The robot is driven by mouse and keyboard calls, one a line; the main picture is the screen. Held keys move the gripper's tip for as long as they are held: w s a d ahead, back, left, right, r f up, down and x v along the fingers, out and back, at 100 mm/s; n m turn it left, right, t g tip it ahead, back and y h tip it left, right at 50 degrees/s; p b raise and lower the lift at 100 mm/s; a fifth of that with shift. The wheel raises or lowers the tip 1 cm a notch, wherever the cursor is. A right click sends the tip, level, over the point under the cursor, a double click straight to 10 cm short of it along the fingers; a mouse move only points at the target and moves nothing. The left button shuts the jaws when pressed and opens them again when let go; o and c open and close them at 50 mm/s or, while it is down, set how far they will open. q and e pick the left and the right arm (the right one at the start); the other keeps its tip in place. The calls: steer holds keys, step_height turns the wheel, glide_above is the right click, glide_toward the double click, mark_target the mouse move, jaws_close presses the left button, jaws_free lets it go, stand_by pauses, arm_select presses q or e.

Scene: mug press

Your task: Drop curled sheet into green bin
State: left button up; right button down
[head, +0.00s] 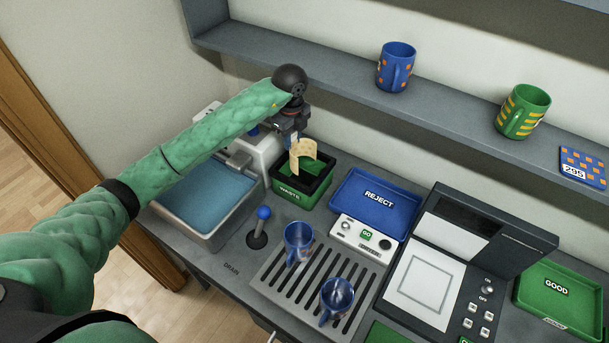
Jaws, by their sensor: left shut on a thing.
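A curled tan sheet (303,155) hangs from my left gripper (292,139), which is shut on it. The sheet is over the green waste bin (287,192), a dark-rimmed box labelled WASTE with a green inside. The sheet's lower end overlaps the bin's opening in the head view; I cannot tell whether it dips below the rim. My left arm reaches in from the left, above the sink. My right gripper is not in view.
A sink of blue water (205,196) lies left of the bin. A blue REJECT tray (375,204) stands close on its right. A blue-knobbed lever (260,229) and two blue mugs on a slotted drain (318,283) are in front. A shelf with mugs (320,75) runs behind.

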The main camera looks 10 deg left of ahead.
mark_target(294, 152)
arm_select(q)
steer(key=shift+s+d+r+n, duration=0.25)
steer(key=shift+d+n, duration=0.05)
steer(key=shift+n, duration=0.8)
steer(key=shift+w+a+f+n, duration=0.2)
steer(key=shift+a+f+n, duration=0.05)
steer(key=shift+n, duration=0.15)
steer(key=shift+s+d+f, duration=0.2)
steer(key=shift+f, duration=0.4)
steer(key=shift+a+f, duration=0.1)
steer(key=shift+f, duration=2.2)
steer(key=shift+w, duration=0.1)
steer(key=o, duration=1)
